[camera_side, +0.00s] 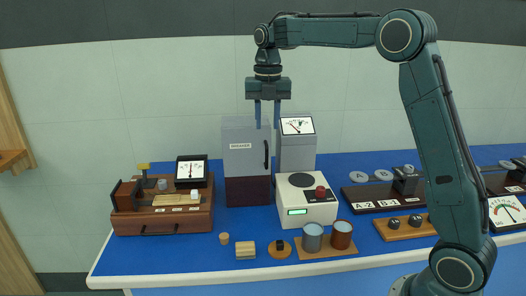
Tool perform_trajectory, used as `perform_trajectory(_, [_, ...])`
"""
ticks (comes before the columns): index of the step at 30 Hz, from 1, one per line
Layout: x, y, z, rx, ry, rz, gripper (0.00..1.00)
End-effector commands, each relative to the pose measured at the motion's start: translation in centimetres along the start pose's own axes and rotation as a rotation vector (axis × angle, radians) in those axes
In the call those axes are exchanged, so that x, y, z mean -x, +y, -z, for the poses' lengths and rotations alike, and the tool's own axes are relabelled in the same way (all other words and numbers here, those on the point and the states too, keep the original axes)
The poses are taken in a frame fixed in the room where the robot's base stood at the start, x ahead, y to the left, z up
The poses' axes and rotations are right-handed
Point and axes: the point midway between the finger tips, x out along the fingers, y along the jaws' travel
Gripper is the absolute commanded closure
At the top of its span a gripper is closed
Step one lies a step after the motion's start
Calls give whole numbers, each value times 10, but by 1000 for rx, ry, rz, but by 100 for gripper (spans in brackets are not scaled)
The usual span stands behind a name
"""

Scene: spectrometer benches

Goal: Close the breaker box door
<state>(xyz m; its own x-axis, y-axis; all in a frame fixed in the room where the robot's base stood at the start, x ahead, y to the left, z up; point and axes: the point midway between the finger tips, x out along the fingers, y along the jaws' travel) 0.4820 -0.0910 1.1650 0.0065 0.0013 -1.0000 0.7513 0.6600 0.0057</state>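The breaker box (240,176) is a grey upright cabinet labelled "BREAKER" on a dark maroon base, left of centre on the blue bench. Its grey door has a dark vertical handle (266,154) near the right edge. I cannot tell from this view whether the door is fully flush or slightly ajar. My gripper (267,120) points down at the top right of the box, with its two blue fingers apart and nothing between them. The fingertips overlap the box's upper edge in the picture; their depth relative to it and any contact are unclear.
A grey meter cabinet (298,153) stands right beside the box. A white device with a red knob (307,202) is in front right, and a wooden instrument (163,215) is to the left. Two cups (312,238) (342,235) stand at the front.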

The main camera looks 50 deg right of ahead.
Motion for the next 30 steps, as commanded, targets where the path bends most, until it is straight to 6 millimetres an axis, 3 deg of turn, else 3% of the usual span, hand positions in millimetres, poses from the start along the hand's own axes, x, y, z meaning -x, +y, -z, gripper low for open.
perform_trajectory(9, [24,0,0,-1,0,0,69])
perform_trajectory(23, [26,0,1,-7,-1,-1,69])
perform_trajectory(30, [34,-5,15,-112,-19,-18,69])
